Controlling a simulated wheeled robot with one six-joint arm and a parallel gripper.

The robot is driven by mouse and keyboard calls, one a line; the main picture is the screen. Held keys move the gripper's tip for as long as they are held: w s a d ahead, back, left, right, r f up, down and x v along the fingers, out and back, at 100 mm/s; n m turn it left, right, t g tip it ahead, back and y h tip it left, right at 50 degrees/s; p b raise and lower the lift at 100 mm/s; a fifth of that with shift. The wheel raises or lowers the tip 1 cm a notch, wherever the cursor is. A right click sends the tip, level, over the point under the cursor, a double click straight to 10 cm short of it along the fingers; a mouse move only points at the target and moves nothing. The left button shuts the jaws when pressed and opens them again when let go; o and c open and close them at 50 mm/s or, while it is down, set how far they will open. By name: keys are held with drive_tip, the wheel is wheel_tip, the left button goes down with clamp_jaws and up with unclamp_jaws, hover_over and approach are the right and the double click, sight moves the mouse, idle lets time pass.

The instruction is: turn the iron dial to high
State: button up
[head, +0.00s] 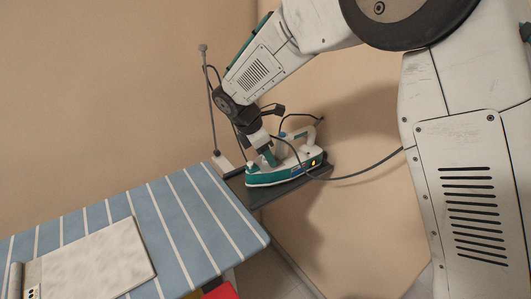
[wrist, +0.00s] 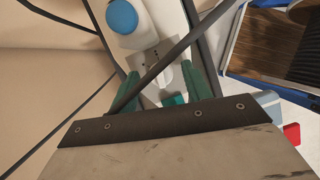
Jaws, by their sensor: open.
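The white and teal iron (head: 287,172) sits on a dark rest beyond the striped board, with a small orange light on its side. A round blue knob (wrist: 121,17) on a white part shows at the top of the wrist view; it looks like the dial, but I see no setting marks. My gripper (head: 267,155) reaches down over the iron from above. In the wrist view my gripper (wrist: 165,85) has its green fingers apart, with the iron's pale surface between and beyond them. The blue knob lies beyond the fingertips, not between them. Whether the fingers touch the iron is unclear.
The blue-and-white striped board (head: 180,205) fills the lower left, with a pale flat panel (head: 100,262) on it. A thin upright post (head: 211,110) stands behind the iron. A dark cord (head: 362,170) runs right from the iron, and a dark strip crosses the wrist view.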

drive_tip(key=c, duration=1)
drive_tip(key=shift+o, duration=0.2)
drive_tip(key=shift+m, duration=0.3)
drive_tip(key=m+g, duration=0.2)
drive_tip(key=m, duration=0.2)
drive_tip(key=shift+w, duration=0.2)
drive_tip(key=m, duration=0.2)
drive_tip(key=m+g, duration=0.1)
drive_tip(key=m, duration=0.2)
drive_tip(key=shift+w+g, duration=0.1)
drive_tip(key=shift+g, duration=0.2)
drive_tip(key=shift+m, duration=0.3)
